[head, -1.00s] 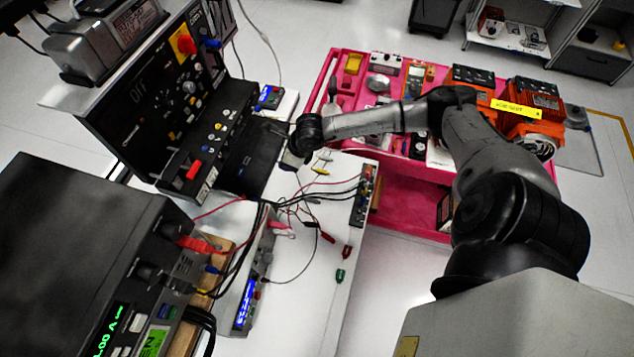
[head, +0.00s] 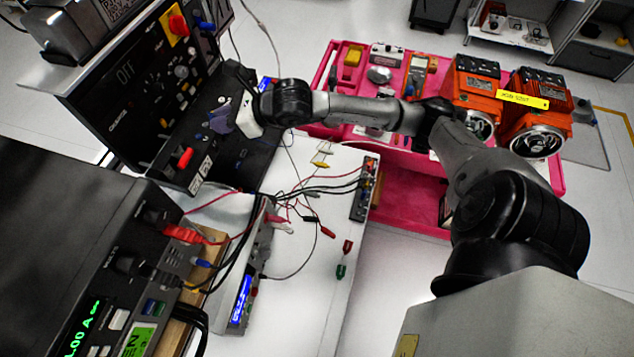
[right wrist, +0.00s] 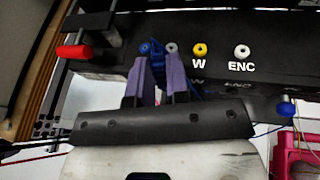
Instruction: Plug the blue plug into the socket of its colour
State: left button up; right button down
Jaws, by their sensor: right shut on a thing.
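My right gripper (head: 222,120) is at the front of the black panel (head: 125,95) in the head view. In the right wrist view, its purple fingers (right wrist: 158,82) are shut on the dark blue plug (right wrist: 158,62). The plug points at the panel's row of round sockets. A blue socket (right wrist: 145,47) shows just left of the plug, and a grey one (right wrist: 171,47) just right of it. A yellow socket (right wrist: 200,49) marked W and a white one (right wrist: 242,51) marked ENC lie farther right. I cannot tell whether the plug touches the panel. My left gripper is not in view.
A red plug (head: 185,157) sticks out of the panel near the gripper. Several loose leads (head: 300,205) cross the white table (head: 310,290). A dark power supply (head: 60,230) stands at the lower left. A pink cart (head: 400,205) is behind the table.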

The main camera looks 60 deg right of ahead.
aim_at(207, 138)
pick_arm(q)
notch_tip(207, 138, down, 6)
jog(key=b, duration=0.5)
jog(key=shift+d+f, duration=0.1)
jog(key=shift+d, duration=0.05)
pick_arm(e)
jog(key=w+a+r+t, duration=0.1)
jog(key=w+a+r+t+y, duration=0.1)
jog(key=w+a+r, duration=0.1)
jog(key=r, duration=0.1)
jog(key=shift+a+n+t+y, duration=0.25)
jog(key=shift+n+t+y, duration=0.15)
pick_arm(q)
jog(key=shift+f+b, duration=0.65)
jog(key=shift+b, duration=0.2)
pick_arm(e)
jog(key=shift+f, duration=0.7)
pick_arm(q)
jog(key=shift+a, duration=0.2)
